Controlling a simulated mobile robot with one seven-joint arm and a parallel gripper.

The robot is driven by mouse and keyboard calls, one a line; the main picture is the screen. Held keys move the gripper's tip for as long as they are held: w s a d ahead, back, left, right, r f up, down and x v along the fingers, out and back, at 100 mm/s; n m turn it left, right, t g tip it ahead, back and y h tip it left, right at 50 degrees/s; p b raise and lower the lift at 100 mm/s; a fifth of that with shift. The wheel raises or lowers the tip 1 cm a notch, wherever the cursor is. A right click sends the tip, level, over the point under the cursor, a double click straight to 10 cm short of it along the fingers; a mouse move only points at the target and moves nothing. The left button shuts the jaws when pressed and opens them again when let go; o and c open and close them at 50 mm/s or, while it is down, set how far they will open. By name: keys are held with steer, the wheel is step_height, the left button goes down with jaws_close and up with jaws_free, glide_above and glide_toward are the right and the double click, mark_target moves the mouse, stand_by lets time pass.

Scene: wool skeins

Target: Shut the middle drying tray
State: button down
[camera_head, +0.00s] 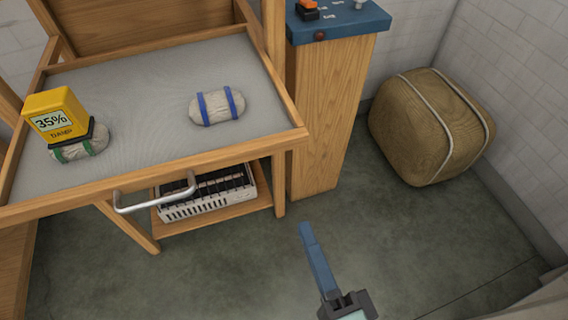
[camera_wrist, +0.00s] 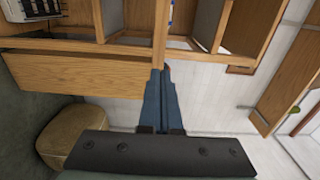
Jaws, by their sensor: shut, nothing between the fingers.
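A drying tray (camera_head: 150,85) with a wooden rim and grey mesh stands pulled out in the head view. I cannot tell from its surroundings whether it is the middle one. Its curved metal handle (camera_head: 160,197) is on the front rim. A skein with blue bands (camera_head: 217,107) lies on the mesh. A skein with green bands (camera_head: 80,148) lies at the left, under a yellow meter (camera_head: 57,115) reading 35%. My gripper (camera_head: 306,226), with blue fingers, is shut and empty, to the right of the handle and apart from it. Its fingers also show in the wrist view (camera_wrist: 165,73), near wooden frame parts.
A wooden pedestal (camera_head: 325,130) with a blue top (camera_head: 340,22) stands right of the tray. A brown bale (camera_head: 420,130) sits on the floor by the wall. A white crate (camera_head: 210,207) is on a low shelf below the tray. The floor before the pedestal is clear.

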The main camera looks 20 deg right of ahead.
mark_target(271, 149)
steer(key=w+p, duration=0.3)
steer(key=w, duration=1.1)
steer(key=shift+p, duration=0.3)
